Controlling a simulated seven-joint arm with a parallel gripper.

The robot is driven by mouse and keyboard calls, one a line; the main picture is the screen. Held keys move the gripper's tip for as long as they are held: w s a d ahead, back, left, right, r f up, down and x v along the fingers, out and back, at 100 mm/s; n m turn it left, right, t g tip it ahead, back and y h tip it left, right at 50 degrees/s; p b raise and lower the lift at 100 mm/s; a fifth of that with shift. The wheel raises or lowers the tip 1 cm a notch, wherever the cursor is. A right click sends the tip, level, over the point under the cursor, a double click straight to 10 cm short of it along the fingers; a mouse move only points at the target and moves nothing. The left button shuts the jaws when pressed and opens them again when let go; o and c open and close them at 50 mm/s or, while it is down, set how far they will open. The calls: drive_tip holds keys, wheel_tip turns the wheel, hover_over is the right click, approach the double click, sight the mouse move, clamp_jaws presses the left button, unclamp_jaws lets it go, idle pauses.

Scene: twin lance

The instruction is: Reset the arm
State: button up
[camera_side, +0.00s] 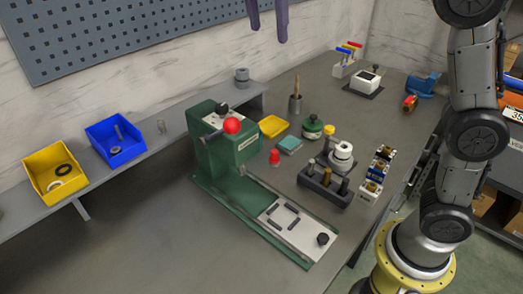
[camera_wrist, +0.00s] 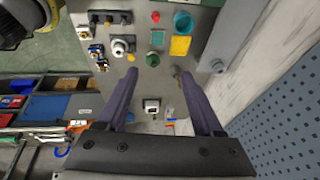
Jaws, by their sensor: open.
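My arm stands upright at the right of the side view.
A green press (camera_side: 230,150) with a red knob stands mid-bench. A dark fixture block (camera_side: 325,183), connector blocks (camera_side: 376,172) and a blue vise (camera_side: 421,85) are to its right. Yellow (camera_side: 55,170) and blue (camera_side: 116,140) bins sit on the left shelf. The front-left bench is clear.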

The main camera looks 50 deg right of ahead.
drive_tip(key=s+d+f+n+t+y, duration=0.15)
drive_tip(key=s+d+n, duration=0.45)
drive_tip(key=s, duration=0.8)
drive_tip(key=s+f+n+t+y, duration=0.1)
drive_tip(key=s+f+n, duration=0.3)
drive_tip(key=f+n, duration=0.2)
drive_tip(key=s+f+n+t+y, duration=0.1)
drive_tip(key=s+f+n, duration=0.3)
drive_tip(key=f, duration=0.6)
drive_tip(key=shift+s+a+f+n+t, duration=0.35)
drive_tip(key=shift+a+f+n, duration=0.05)
drive_tip(key=shift+n, duration=0.7)
